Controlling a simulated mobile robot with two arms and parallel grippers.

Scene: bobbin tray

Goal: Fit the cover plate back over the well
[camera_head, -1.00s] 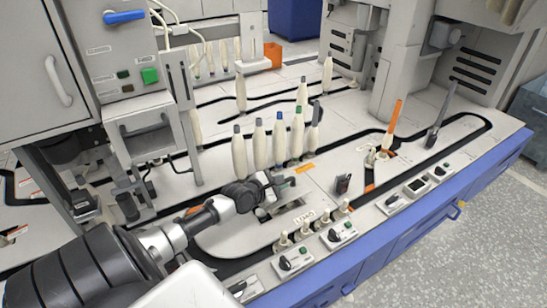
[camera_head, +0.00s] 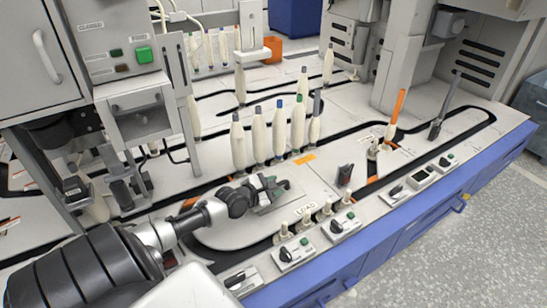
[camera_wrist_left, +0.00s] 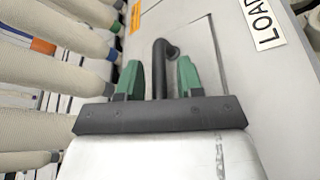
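The cover plate (camera_wrist_left: 195,45) is a flat light-grey panel with a black bent handle (camera_wrist_left: 163,60). In the left wrist view a thin dark line runs along its far and right edges, and it looks about level with the deck. In the head view the plate (camera_head: 268,208) lies partly under my left gripper (camera_head: 277,186). Its green fingertips (camera_wrist_left: 160,76) stand on either side of the handle with gaps showing, so the gripper is open. The well is hidden; I cannot tell whether the plate is fully seated. My right gripper is not in view.
Several cream bobbins (camera_head: 258,137) stand close behind my left gripper. Small pegs (camera_head: 305,222) by the LOAD label (camera_head: 306,209) and switch boxes (camera_head: 293,253) line the front. An orange-tipped bobbin (camera_head: 397,112) stands to the right. Bare deck lies right of the plate.

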